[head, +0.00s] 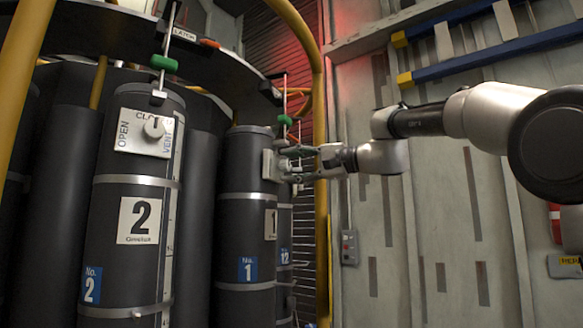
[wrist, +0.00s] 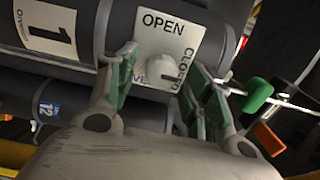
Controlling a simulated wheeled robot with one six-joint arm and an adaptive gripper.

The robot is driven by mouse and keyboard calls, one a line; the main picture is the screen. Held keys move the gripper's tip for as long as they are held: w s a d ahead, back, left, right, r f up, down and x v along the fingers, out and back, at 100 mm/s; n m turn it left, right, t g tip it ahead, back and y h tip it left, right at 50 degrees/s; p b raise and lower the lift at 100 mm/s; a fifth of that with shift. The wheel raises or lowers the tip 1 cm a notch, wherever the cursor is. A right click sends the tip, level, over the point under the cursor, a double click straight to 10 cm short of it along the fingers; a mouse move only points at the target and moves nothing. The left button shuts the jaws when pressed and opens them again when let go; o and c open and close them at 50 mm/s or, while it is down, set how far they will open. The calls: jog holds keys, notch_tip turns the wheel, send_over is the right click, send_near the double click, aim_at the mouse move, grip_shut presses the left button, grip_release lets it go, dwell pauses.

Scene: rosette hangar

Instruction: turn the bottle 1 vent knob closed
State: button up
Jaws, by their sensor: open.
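Bottle 1 (head: 247,215) is a dark cylinder with a "1" label and a blue "No. 1" tag. Its vent plate (head: 269,164) shows nearly edge-on in the head view. The wrist view shows the white plate (wrist: 162,25) face-on, marked OPEN, CLOSED and a partly hidden VENT. The round white vent knob (wrist: 163,68) sits on it; I cannot tell which mark it points at. My gripper (head: 292,164) is open at the plate. In the wrist view its green fingers (wrist: 163,72) stand on either side of the knob; contact is not clear.
Bottle 2 (head: 130,245), with its own vent knob (head: 154,128), stands left of bottle 1. A yellow pipe (head: 320,230) runs upright close beside my gripper.

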jog(key=v, duration=1.1)
jog(key=shift+d, duration=0.25)
